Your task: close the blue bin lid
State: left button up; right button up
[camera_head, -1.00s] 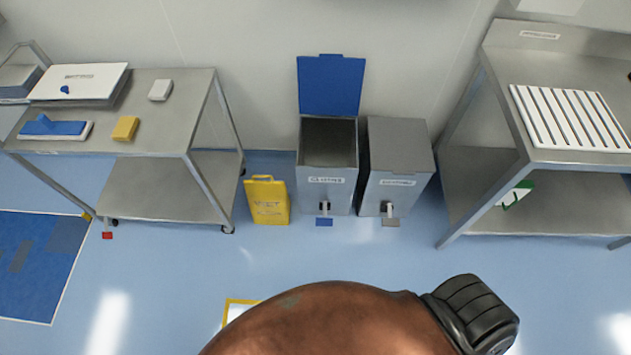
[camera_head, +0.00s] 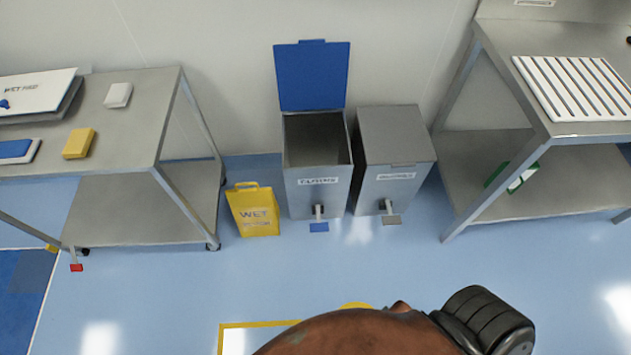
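The blue bin lid (camera_head: 312,77) stands open and upright against the wall at the back of its grey metal bin (camera_head: 318,194). The bin's dark inside shows, and a blue foot pedal (camera_head: 319,227) is at its base. My left and right grippers are not in view. The bin is ahead of me, with nothing touching the lid.
A second grey bin (camera_head: 392,150) with its lid shut stands directly to the right. A yellow wet-floor sign (camera_head: 254,210) stands close on the left. Steel tables flank the bins, left (camera_head: 140,130) and right (camera_head: 590,129).

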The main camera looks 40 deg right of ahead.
aim_at(310, 74)
jog(key=k, duration=0.45)
jog(key=z, duration=0.95)
jog(key=i, duration=1.45)
jog(key=u, duration=0.75)
